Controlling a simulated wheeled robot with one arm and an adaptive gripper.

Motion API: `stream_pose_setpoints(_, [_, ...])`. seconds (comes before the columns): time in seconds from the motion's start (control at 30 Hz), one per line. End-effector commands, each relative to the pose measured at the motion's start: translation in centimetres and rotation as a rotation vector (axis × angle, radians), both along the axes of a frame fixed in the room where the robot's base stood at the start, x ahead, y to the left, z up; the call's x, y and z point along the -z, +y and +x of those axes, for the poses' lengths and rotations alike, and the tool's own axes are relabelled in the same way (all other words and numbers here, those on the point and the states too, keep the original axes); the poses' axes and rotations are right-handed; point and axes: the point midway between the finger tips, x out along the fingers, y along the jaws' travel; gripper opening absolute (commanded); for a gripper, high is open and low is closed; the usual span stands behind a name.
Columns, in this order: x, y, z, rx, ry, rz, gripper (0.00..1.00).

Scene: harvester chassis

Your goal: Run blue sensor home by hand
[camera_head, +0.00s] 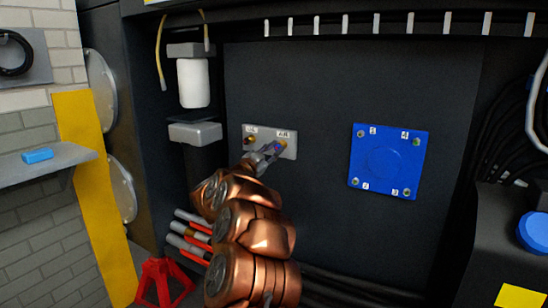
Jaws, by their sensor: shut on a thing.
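A light grey plate (290,153) with two small ports and two small labels is mounted on the dark chassis panel. My gripper (274,150) is at the plate's right port, its fingers shut on a small part with a blue bit showing, the blue sensor (281,146). The fingers hide most of the sensor, and I cannot tell how deep it sits in the port. The left port (249,140) shows a small brass-coloured fitting and is clear of the gripper.
A blue square cover (388,180) with numbered corner bolts is on the panel to the right. A white filter canister (194,82) hangs at upper left. Red-and-grey hoses (190,236) and a red stand (165,280) lie below left. A shelf (40,170) holds a blue item.

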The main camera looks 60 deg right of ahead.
Motion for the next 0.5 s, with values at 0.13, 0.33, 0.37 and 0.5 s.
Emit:
stream_pose_setpoints(0.13, [-0.21, -0.01, -0.07, 0.001, -0.015, -0.002, 0.00])
stream_pose_setpoints(0.33, [-0.20, -0.01, -0.06, 0.001, -0.012, -0.002, 0.30])
stream_pose_setpoints(0.37, [-0.18, -0.01, -0.06, 0.001, -0.012, -0.002, 0.33])
stream_pose_setpoints(0.5, [-0.13, 0.00, -0.04, 0.000, -0.011, -0.001, 0.48])
